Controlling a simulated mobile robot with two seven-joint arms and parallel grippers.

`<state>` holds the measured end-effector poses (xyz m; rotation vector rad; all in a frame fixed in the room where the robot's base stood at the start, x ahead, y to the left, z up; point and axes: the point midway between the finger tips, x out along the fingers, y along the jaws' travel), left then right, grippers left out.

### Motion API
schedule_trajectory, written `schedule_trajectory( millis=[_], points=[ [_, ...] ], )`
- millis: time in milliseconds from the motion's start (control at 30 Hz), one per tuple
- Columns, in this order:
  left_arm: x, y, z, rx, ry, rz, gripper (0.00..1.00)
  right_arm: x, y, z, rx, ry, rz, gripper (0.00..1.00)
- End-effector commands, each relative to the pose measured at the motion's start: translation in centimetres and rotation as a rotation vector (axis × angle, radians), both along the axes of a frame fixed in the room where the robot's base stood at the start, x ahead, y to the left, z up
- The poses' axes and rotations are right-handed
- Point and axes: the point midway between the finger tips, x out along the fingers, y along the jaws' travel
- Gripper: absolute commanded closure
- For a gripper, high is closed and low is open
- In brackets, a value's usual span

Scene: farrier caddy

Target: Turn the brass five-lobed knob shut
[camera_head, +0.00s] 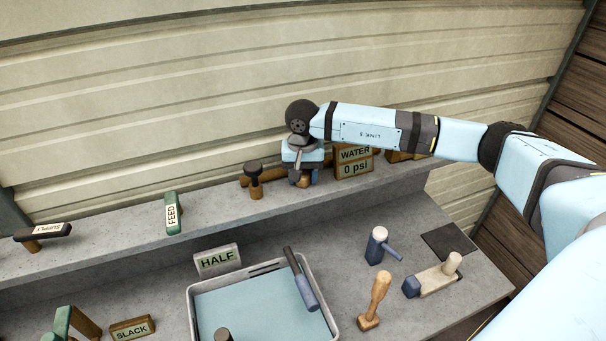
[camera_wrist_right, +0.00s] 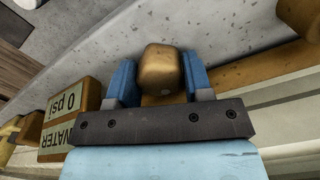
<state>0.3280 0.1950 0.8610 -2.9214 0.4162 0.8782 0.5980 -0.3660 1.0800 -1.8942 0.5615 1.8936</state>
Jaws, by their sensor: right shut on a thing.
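The brass knob (camera_wrist_right: 161,68) sits between the two blue fingers of my right gripper (camera_wrist_right: 158,80) in the right wrist view. The gripper is shut on it; its lobes cannot be told apart from this angle. In the head view my right gripper (camera_head: 302,178) points down at the knob on the raised back ledge, and the hand hides most of the knob. A sign (camera_head: 354,162) reading "WATER 0 psi" stands just right of the gripper. My left gripper is not in view.
A brass pipe with a dark-topped handle (camera_head: 254,176) is left of the gripper. A green FEED lever (camera_head: 173,213) and a dark SUPPLY lever (camera_head: 43,232) stand further left. Below are a grey tray (camera_head: 193,302), a HALF sign (camera_head: 217,259) and several tools. The corrugated wall is close behind.

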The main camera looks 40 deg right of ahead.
Motion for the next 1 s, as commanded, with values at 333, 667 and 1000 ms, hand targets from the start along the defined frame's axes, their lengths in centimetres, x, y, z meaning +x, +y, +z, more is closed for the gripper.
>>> schedule_trajectory(
  millis=[333, 667, 1000],
  points=[
    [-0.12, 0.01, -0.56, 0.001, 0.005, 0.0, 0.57, 0.01, -0.02, -0.08, 0.0, -0.001, -0.195, 0.87],
    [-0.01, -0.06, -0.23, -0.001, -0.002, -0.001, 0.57, 0.04, -0.01, -0.07, 0.0, -0.001, -0.194, 0.37],
    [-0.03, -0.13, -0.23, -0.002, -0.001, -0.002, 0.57, 0.12, 0.07, 0.01, 0.002, -0.004, -0.192, 0.37]
  ],
)
